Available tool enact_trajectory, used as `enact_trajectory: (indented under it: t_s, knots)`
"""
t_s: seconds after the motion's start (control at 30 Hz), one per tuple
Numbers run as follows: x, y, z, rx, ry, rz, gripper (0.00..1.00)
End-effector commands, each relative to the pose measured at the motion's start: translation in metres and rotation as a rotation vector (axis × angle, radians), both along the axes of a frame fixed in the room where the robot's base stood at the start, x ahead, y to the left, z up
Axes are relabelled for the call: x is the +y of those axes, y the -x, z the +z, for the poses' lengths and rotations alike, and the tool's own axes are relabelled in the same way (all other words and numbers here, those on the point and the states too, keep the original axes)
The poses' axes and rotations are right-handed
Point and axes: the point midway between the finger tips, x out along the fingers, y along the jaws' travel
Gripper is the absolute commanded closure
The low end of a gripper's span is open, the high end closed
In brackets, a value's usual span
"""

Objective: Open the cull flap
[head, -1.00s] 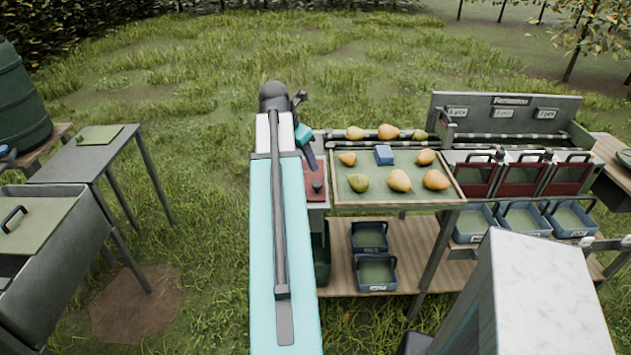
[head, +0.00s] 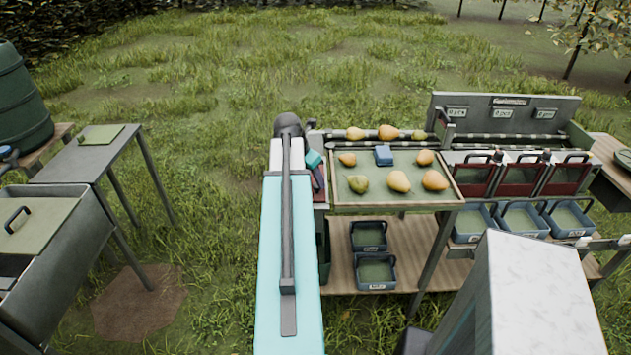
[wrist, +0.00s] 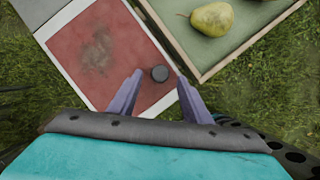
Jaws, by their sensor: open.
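The cull flap (wrist: 112,50) is a worn red panel in a pale frame, with a short round dark knob (wrist: 159,73) near its corner. It lies flat and closed in the wrist view. My gripper (wrist: 160,78) is open, its two purple fingers pointing at the flap, and the knob shows between their tips. I cannot tell how far above the knob the tips are. In the head view my arm hides most of the flap.
A green-lined tray (head: 398,208) with several pears and a blue block (head: 383,155) stands right of the flap. Red-fronted bins with handles (head: 522,176) stand further right. Blue crates (head: 375,272) sit on the shelf below. Open grass lies behind.

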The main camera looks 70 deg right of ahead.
Motion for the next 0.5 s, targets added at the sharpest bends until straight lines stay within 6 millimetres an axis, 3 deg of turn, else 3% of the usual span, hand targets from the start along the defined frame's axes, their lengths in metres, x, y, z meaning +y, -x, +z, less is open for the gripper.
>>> enact_trajectory:
  t_s: [0.3,0.5]
  knots:
    - [-0.008,0.004,-0.023,0.001,-0.003,-0.001,0.56]
    - [-0.010,0.005,-0.027,0.000,0.000,-0.001,0.56]
